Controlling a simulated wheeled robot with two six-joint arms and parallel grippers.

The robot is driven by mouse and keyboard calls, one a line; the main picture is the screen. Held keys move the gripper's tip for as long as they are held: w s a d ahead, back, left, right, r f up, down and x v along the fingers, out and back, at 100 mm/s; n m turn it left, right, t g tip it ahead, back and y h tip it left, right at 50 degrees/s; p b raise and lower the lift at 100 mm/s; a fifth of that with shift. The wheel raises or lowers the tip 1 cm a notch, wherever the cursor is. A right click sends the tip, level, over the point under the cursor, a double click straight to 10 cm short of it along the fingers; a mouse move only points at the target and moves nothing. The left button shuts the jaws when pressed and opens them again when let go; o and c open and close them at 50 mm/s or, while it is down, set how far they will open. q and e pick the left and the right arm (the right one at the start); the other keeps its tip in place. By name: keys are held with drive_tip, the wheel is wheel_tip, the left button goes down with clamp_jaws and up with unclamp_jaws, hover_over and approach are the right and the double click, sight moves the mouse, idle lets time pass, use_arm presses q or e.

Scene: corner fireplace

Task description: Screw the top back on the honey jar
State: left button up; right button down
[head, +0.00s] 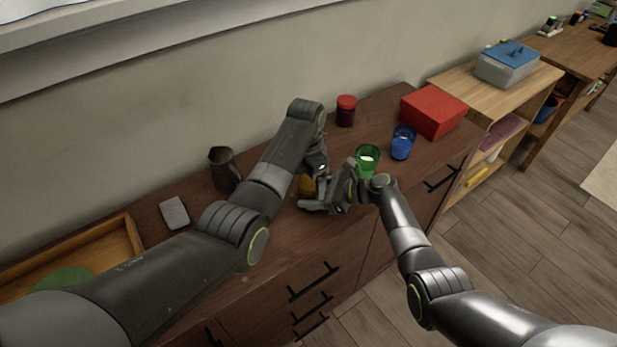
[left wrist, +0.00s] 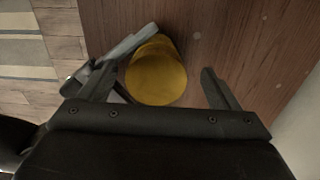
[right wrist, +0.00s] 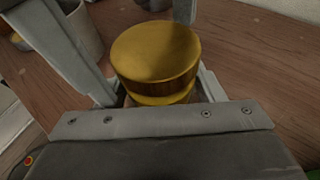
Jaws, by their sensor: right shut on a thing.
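The honey jar (head: 307,187) stands on the dark wooden cabinet top, mostly hidden by my grippers in the head view. Its round gold top (right wrist: 155,48) sits over the jar body (right wrist: 160,87) in the right wrist view; I cannot tell how tightly it is seated. My right gripper (head: 316,196) is shut on the honey jar from the side. My left gripper (left wrist: 160,85) points down over the jar, with its fingers apart on either side of the gold top (left wrist: 156,75) and a clear gap on the right.
A green cup (head: 367,156), a blue cup (head: 402,147), a red-lidded jar (head: 346,111) and a red box (head: 433,111) stand to the right. A dark pitcher (head: 223,169), a grey slab (head: 174,213) and a wooden tray (head: 130,238) lie left. The wall is close behind.

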use_arm(q)
drive_tip(key=shift+r, duration=0.15)
drive_tip(key=shift+r, duration=2.15)
use_arm(e)
drive_tip(key=shift+a, duration=0.1)
use_arm(q)
drive_tip(key=shift+c, duration=0.4)
drive_tip(key=n, duration=0.4)
drive_tip(key=shift+d+r, duration=0.1)
drive_tip(key=shift+r, duration=0.3)
drive_tip(key=n, duration=0.2)
drive_tip(key=r+n, duration=0.1)
drive_tip(key=n, duration=0.1)
drive_tip(key=shift+n, duration=0.3)
drive_tip(key=n, duration=0.4)
drive_tip(key=shift+w+r+n, duration=0.1)
drive_tip(key=shift+r+n, duration=0.3)
drive_tip(key=n, duration=0.2)
drive_tip(key=r+n, duration=0.1)
drive_tip(key=n, duration=0.1)
drive_tip(key=shift+n, duration=0.4)
drive_tip(key=shift+d+f, duration=0.1)
